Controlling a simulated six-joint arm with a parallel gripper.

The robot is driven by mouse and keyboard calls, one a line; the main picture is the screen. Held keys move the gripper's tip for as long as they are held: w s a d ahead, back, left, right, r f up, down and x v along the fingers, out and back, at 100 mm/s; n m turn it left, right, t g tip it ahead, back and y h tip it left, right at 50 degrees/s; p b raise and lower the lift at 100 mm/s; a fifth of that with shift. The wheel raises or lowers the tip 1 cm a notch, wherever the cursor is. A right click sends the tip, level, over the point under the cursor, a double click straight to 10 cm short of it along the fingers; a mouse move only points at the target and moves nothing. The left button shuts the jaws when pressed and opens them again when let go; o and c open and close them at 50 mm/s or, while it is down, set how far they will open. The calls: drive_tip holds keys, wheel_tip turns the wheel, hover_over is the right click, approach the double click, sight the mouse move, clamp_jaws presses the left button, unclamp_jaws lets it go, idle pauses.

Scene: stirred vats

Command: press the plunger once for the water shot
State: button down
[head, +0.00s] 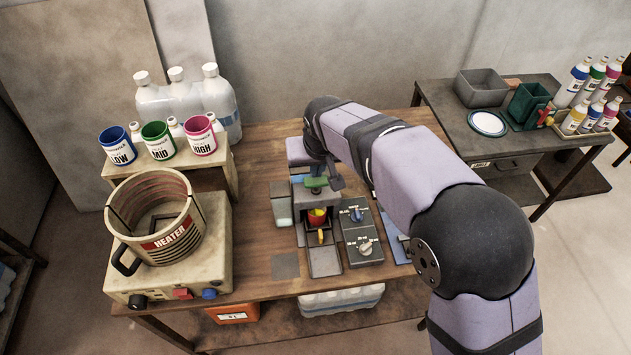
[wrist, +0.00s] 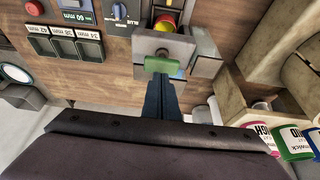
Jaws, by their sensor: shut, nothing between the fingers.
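The green plunger (head: 316,182) tops a grey dispenser (head: 318,197) on the wooden bench. It also shows in the wrist view as a green bar (wrist: 162,66). My gripper (wrist: 160,76) is shut and empty, its dark fingers pointing at the plunger. Its tips overlap the plunger's edge in the wrist view; I cannot tell whether they touch it. In the head view my wrist is just above and behind the plunger and hides part of the dispenser's back.
A control box with knobs (head: 361,232) stands right of the dispenser. A heater vat (head: 155,217) stands at the left, with blue, green and pink tins (head: 160,140) behind it. My arm spans the right side. Another table (head: 520,139) with bottles stands at the far right.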

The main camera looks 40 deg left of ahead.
sight(316, 180)
drive_tip(key=shift+f+b, duration=0.55)
drive_tip(key=shift+f, duration=0.35)
drive_tip(key=shift+f+b, duration=0.45)
drive_tip(key=shift+f, duration=0.25)
drive_tip(key=shift+r, duration=0.1)
wheel_tip(316, 180, up, 9)
drive_tip(key=p, duration=0.7)
idle(0.6)
idle(0.5)
